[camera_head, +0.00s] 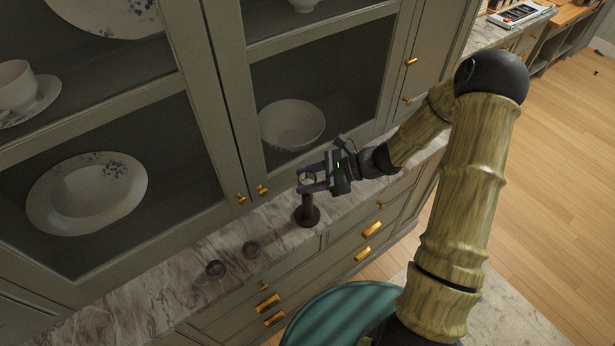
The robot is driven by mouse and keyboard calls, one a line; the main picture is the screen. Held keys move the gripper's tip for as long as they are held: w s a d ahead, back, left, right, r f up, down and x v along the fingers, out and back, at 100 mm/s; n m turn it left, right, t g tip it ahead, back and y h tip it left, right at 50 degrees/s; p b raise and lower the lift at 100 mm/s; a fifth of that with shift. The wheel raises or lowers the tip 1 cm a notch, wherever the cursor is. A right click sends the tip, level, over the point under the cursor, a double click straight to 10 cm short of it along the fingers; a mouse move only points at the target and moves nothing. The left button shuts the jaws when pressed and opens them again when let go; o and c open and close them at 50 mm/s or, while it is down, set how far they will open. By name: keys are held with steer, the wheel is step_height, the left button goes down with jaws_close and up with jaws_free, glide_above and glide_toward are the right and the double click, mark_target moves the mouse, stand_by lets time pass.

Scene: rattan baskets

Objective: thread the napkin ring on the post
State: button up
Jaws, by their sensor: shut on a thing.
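A dark post (308,204) stands upright on a round base on the marble counter, in front of the glass cabinet doors. My gripper (308,181) reaches in from the right at the top of the post. It is shut on a small napkin ring (308,177), which is partly hidden between the fingers. I cannot tell whether the ring is just above the post's tip or around it.
The marble counter (170,295) is a narrow strip between the cabinet doors and the drawers with brass pulls. White bowls and plates sit behind the glass. Wooden floor is free at the right.

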mark_target(308, 195)
steer(key=shift+f+b, duration=0.9)
steer(key=shift+f, duration=0.65)
steer(key=shift+f+b, duration=1.1)
steer(key=shift+f, duration=0.65)
stand_by(1.0)
steer(key=o, duration=1)
steer(key=shift+o, duration=0.2)
steer(key=shift+r+p, duration=3.25)
steer(key=shift+r, duration=0.8)
